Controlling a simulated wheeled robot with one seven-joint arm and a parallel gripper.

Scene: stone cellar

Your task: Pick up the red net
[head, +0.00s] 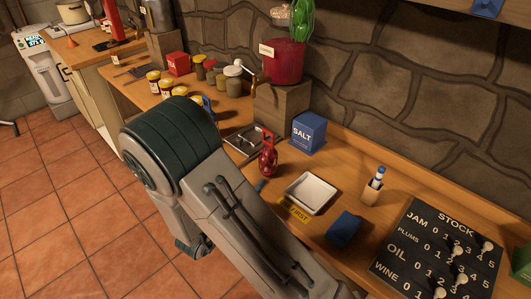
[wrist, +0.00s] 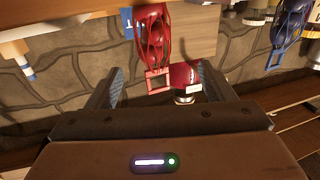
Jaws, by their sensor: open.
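The red net (head: 268,160) stands on the wooden counter, left of the blue salt box and behind the white tray. In the wrist view the red net (wrist: 153,38) is at top centre, a mesh bag around dark red contents, with a square red loop at its end. My gripper (wrist: 160,80) is open, one finger on each side of that loop in the picture. Nothing is gripped, and I cannot tell whether the loop lies between the fingers or beyond them. In the head view my arm hides the gripper.
A blue salt box (head: 309,133), a white tray (head: 311,193), a blue block (head: 344,229) and a stock board (head: 437,256) are on the counter. A red crock (head: 283,62) stands on a wooden block behind. A blue net (wrist: 290,28) shows at right in the wrist view.

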